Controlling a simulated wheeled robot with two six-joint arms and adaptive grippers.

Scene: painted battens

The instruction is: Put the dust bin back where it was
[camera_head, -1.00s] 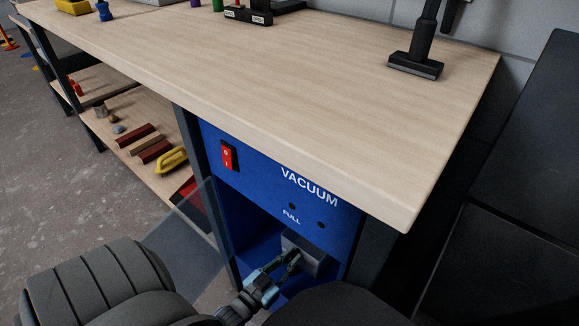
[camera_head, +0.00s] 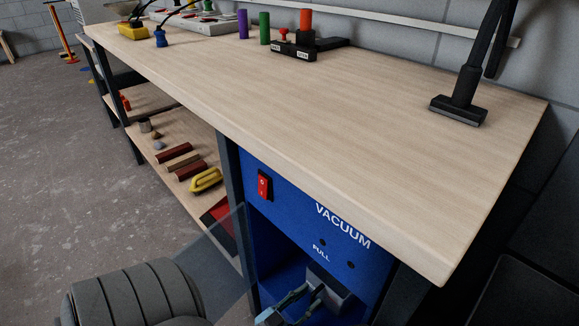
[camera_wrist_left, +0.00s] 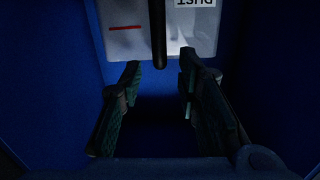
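The grey dust bin (camera_head: 328,284) sits in the open bay of the blue vacuum cabinet (camera_head: 291,205). In the left wrist view the bin (camera_wrist_left: 200,32) shows a red line, part of a "DUST" label and a dark upright bar (camera_wrist_left: 158,35), apparently its handle. My left gripper (camera_head: 300,297) reaches into the bay at the bin's front. In the left wrist view its two fingers (camera_wrist_left: 160,66) stand apart on either side of the bar, with gaps. A clear door panel (camera_head: 222,247) stands open at the bay's left. My right gripper is out of view.
The wooden bench top (camera_head: 330,130) overhangs the cabinet. A red switch (camera_head: 263,186) is on the cabinet front. A lower shelf (camera_head: 167,150) at left holds battens and a yellow-handled tool (camera_head: 206,180). A dark stand (camera_head: 459,108) is on the bench.

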